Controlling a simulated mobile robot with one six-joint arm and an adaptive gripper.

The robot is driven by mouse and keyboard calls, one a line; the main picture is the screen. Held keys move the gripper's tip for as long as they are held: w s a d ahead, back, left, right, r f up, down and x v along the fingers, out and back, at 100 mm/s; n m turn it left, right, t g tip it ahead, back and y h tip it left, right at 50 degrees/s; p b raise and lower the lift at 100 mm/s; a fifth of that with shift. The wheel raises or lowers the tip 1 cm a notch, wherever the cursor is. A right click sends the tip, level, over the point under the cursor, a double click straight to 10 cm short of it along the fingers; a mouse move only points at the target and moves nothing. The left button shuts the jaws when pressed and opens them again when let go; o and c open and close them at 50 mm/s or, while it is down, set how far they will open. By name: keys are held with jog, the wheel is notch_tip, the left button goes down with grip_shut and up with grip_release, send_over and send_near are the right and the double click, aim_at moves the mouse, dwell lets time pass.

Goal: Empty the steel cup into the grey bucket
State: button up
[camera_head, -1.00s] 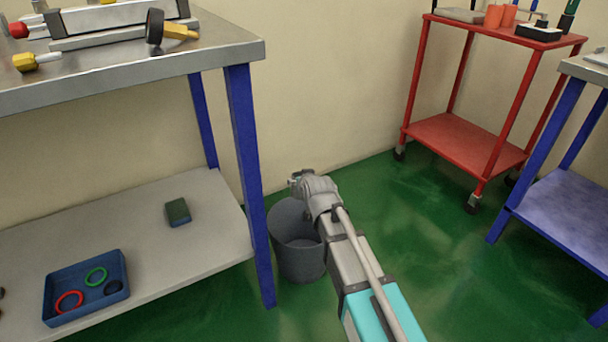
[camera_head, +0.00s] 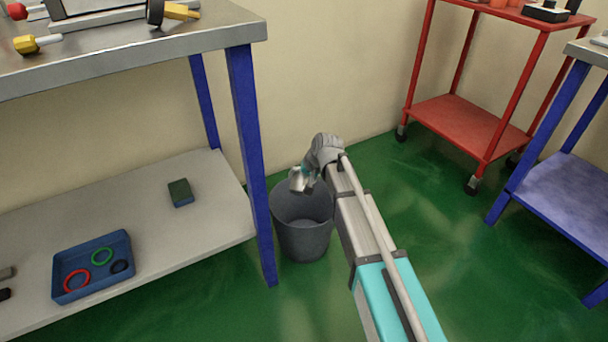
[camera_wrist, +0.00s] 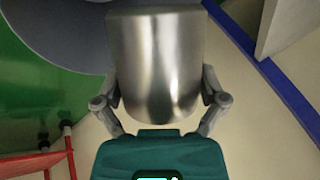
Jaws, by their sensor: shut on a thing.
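The steel cup (camera_wrist: 155,60) fills the middle of the wrist view, between the two fingers of my gripper (camera_wrist: 158,100). My gripper is shut on the cup. In the head view the cup (camera_head: 297,180) is small and held above the opening of the grey bucket (camera_head: 303,238). It looks tilted there, but its mouth and contents cannot be seen. The bucket stands on the green floor beside the blue table leg, and part of its rim is behind my arm. The bucket (camera_wrist: 60,30) also shows at the upper left of the wrist view.
A steel-topped workbench (camera_head: 225,22) with blue legs (camera_head: 250,150) stands close left of the bucket. A red trolley (camera_head: 460,125) stands at the right. Floor between is clear.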

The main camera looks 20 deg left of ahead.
jog(key=shift+w+a+f+g, duration=0.1)
jog(key=shift+f+g, duration=0.25)
jog(key=shift+g, duration=0.45)
jog(key=shift+r+m+g, duration=0.15)
jog(key=shift+m+g, duration=0.15)
jog(key=shift+g, duration=0.1)
jog(key=g, duration=0.2)
jog(key=shift+r+m+g, duration=0.1)
jog(key=shift+m+g, duration=0.2)
jog(key=shift+s+r+m+g+b, duration=0.1)
jog(key=shift+r+m+g+b, duration=0.2)
jog(key=shift+g, duration=0.4)
jog(key=shift+s+f+m+g+b, duration=0.1)
jog(key=shift+g+b, duration=0.25)
jog(key=shift+g, duration=0.35)
jog(key=shift+r, duration=0.1)
dwell(1.7)
jog(key=shift+r, duration=0.15)
notch_tip(320, 180, up, 19)
jog(key=p, duration=1.9)
jog(key=shift+f, duration=0.2)
